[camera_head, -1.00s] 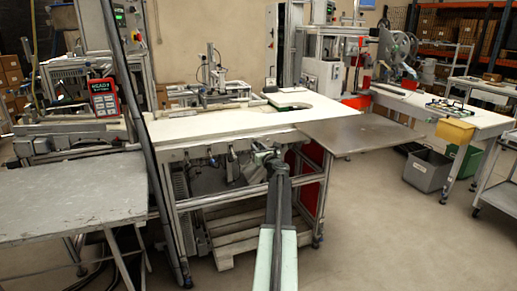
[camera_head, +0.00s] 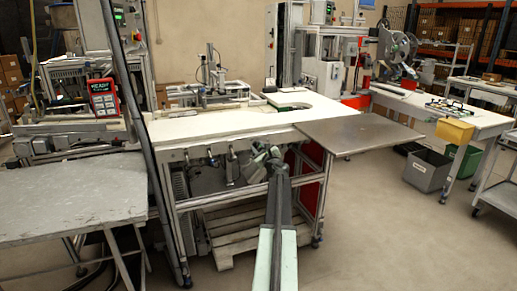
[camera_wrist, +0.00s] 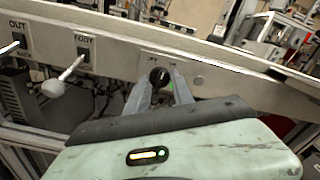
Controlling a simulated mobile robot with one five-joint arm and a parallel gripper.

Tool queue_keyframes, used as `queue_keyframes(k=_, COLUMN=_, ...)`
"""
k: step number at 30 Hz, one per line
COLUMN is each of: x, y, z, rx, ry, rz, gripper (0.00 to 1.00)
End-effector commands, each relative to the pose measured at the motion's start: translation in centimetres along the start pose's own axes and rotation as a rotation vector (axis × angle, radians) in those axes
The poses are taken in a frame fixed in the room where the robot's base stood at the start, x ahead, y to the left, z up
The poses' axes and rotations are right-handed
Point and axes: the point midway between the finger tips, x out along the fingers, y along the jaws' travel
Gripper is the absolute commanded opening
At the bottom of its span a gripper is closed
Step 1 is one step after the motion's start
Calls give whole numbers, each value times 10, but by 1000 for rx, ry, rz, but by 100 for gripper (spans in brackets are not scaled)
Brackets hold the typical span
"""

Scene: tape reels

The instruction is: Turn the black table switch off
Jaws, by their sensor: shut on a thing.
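The black table switch (camera_wrist: 159,77) is a round dark knob on the grey front rail of the table, below a small label too blurred to read. In the wrist view my gripper (camera_wrist: 160,82) has one finger on each side of it and is shut on it. The knob's exact setting cannot be told. In the head view my gripper (camera_head: 268,153) is at the front rail of the white worktable (camera_head: 215,122), and my gripper and arm hide the switch there.
Left along the rail are light-tipped levers, one (camera_wrist: 65,77) under a FOOT label and another (camera_wrist: 10,48) under OUT. A grey metal side shelf (camera_head: 358,134) juts out to the right. A grey table (camera_head: 70,195) stands at left.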

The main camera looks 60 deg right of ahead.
Motion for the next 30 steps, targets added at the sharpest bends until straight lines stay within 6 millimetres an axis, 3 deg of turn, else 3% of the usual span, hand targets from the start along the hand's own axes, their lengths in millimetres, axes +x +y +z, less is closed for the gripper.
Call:
queue_keyframes(k=18, x=0, y=-2, z=0, rx=-540, ry=2, rz=-2, gripper=0)
queue_keyframes(k=30, x=0, y=-2, z=0, rx=-716, ry=2, rz=-2, gripper=0)
